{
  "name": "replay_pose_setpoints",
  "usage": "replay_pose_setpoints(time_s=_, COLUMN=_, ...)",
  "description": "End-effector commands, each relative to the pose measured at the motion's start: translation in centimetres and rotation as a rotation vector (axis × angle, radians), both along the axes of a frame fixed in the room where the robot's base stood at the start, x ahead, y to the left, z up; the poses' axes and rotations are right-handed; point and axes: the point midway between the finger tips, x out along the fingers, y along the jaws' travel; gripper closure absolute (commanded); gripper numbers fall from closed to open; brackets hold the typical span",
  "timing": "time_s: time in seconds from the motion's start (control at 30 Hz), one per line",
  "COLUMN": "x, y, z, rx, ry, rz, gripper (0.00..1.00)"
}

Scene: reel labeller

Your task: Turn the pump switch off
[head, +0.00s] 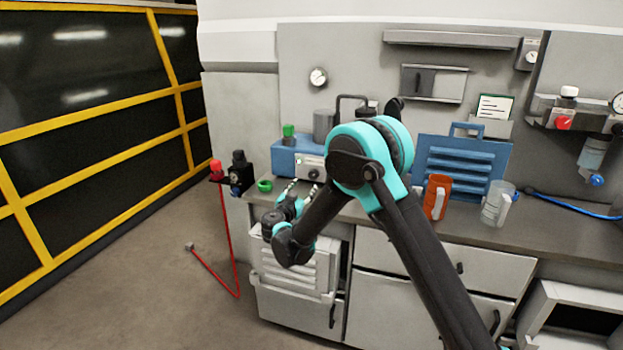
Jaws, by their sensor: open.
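A blue pump-like unit (284,160) stands at the left end of the grey counter, with a green cap and a grey cylinder on top. Its pale front panel (309,162) carries a small coloured light or button and a small dark round part; which is the switch, and its position, are too small to tell. My gripper (302,188) is in front of and just below this panel, at the counter's front edge. It is open, and I see nothing between its fingers. My arm hides the right side of the unit. Contact with the panel cannot be told.
A green ring (264,186) lies on the counter left of my gripper. The floor at left is mostly clear.

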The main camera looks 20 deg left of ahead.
Motion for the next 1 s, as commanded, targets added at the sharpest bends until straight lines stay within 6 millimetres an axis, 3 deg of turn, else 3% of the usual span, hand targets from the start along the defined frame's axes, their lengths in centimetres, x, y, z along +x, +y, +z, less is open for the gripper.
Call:
replay_pose_setpoints(time_s=0.2, x=4.5, y=-0.1, z=0.0, rx=0.0, ry=0.001, rz=-0.003, gripper=0.45)
replay_pose_setpoints(time_s=0.43, x=7.8, y=-0.1, z=0.0, rx=0.0, ry=0.0, rz=-0.002, gripper=0.45)
replay_pose_setpoints(time_s=0.6, x=8.9, y=0.0, z=0.0, rx=0.0, ry=0.0, rz=-0.001, gripper=0.45)
replay_pose_setpoints(time_s=0.9, x=9.1, y=0.0, z=0.0, rx=0.0, ry=0.0, rz=-0.001, gripper=0.45)
replay_pose_setpoints(time_s=1.0, x=9.1, y=0.0, z=0.0, rx=0.0, ry=0.0, rz=-0.001, gripper=0.57)
